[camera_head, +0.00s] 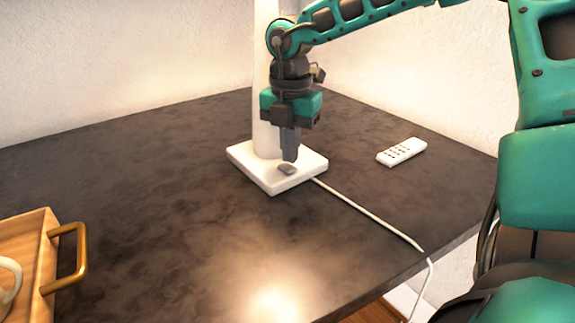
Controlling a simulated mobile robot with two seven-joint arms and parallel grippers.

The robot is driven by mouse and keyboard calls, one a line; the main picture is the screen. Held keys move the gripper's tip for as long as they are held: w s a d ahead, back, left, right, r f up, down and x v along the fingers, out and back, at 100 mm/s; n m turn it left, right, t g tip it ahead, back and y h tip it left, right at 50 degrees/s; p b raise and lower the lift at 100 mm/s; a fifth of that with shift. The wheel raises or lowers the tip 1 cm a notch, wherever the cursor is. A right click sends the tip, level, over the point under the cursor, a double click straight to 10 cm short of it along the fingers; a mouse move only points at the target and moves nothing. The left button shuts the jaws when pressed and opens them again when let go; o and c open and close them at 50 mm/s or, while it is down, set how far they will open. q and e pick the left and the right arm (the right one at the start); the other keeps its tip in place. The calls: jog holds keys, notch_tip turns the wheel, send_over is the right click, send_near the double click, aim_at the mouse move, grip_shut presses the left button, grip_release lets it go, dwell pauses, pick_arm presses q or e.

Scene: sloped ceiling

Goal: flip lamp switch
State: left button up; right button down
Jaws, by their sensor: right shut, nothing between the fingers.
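A white lamp stands on the dark table, with a square base (270,182) and an upright column (264,110) that runs out of the top of the picture. A small grey switch (286,169) sits on the base, in front of the column. My right gripper (289,158) points straight down over the base, with its fingers shut and empty. Its fingertips are just above or at the switch; I cannot tell whether they touch. The gripper and wrist hide part of the column. My left gripper is not in view.
A white remote (401,151) lies right of the lamp on the dark table (150,200). A white cord (370,214) runs from the base over the table's right edge. A wooden tray (28,245) with a brass handle (80,255) is at the left. The table's middle is clear.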

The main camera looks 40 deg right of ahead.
aim_at(291, 169)
jog(key=shift+f+b, duration=0.85)
jog(key=shift+b, duration=0.05)
jog(key=shift+r, duration=0.1)
dwell(0.3)
jog(key=shift+r+p, duration=2)
jog(key=shift+r, duration=1.45)
jog(key=shift+s+f, duration=0.1)
